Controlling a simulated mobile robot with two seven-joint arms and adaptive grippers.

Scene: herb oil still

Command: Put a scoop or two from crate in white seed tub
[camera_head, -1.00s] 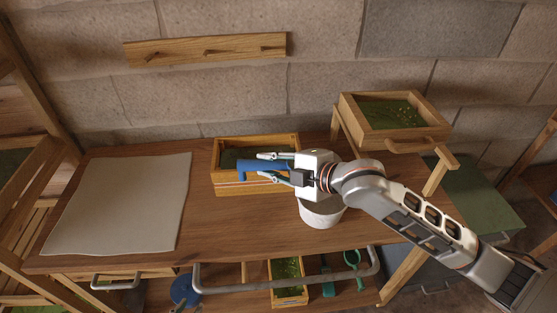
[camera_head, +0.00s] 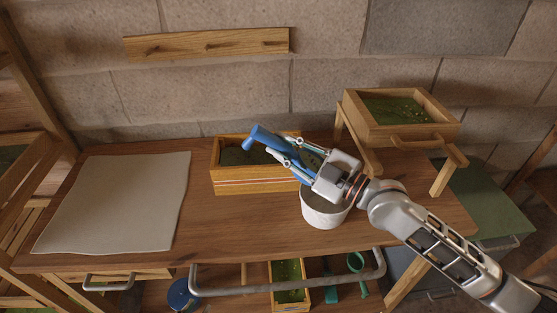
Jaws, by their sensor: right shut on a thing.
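My right gripper (camera_head: 285,149) is shut on a blue scoop (camera_head: 258,138). The scoop is tilted, its upper left end over the wooden crate (camera_head: 256,186) and its other part between the fingers near the crate's right end. The crate holds dark green stuff; part of its inside is hidden by the scoop. The white tub (camera_head: 324,217) stands on the bench just right of the crate, below my gripper, which hides part of its opening. I cannot tell whether the scoop holds anything. My left gripper is not in view.
A pale sheet (camera_head: 115,203) lies on the bench at left. A second wooden crate (camera_head: 405,132) with green contents sits on a raised stand at right. A metal rail (camera_head: 290,284) runs along the front. Below are a small green-filled box (camera_head: 290,297) and a blue round item (camera_head: 181,295).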

